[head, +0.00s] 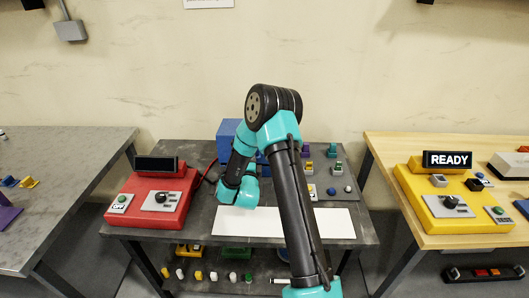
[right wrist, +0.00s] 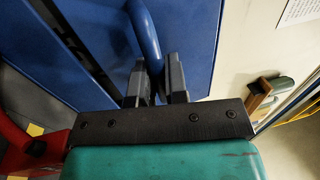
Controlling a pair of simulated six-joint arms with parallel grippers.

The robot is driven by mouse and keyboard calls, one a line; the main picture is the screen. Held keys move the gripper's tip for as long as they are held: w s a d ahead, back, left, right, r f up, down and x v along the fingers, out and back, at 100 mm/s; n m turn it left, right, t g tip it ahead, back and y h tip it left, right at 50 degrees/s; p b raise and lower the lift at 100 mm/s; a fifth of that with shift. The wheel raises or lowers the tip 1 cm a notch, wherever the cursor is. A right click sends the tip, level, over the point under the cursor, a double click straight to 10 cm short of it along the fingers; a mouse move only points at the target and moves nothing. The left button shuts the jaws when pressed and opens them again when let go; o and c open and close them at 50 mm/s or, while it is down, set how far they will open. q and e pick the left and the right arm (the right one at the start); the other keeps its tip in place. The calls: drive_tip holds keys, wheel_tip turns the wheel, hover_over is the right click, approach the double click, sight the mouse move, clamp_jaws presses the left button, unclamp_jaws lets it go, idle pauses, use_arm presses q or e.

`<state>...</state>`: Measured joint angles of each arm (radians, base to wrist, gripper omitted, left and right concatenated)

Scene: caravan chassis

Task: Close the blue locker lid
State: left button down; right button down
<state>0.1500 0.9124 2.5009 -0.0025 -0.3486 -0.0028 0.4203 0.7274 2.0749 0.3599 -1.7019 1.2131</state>
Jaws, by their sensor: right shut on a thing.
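The blue locker (head: 228,127) stands at the back of the middle table, mostly hidden behind my right arm in the head view. In the right wrist view its blue panel (right wrist: 185,35) fills the upper part, with a curved blue handle (right wrist: 147,38) on it. A dark gap runs along the panel's left side. My right gripper (right wrist: 157,82) is shut on the handle, with one finger on each side. In the head view the fingers are hidden behind my arm. How far the lid stands open cannot be told. My left gripper is not in view.
A red console (head: 150,203) stands left of the locker. A white mat (head: 335,222) lies in front. A grey board (head: 343,184) with several small coloured parts is at the right. A yellow console (head: 452,205) with a READY display sits on the wooden table.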

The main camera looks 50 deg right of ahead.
drive_tip(key=shift+f, duration=0.2)
idle(0.3)
drive_tip(key=c, duration=1.1)
unclamp_jaws()
drive_tip(key=shift+c, duration=0.2)
drive_tip(key=shift+a, duration=0.1)
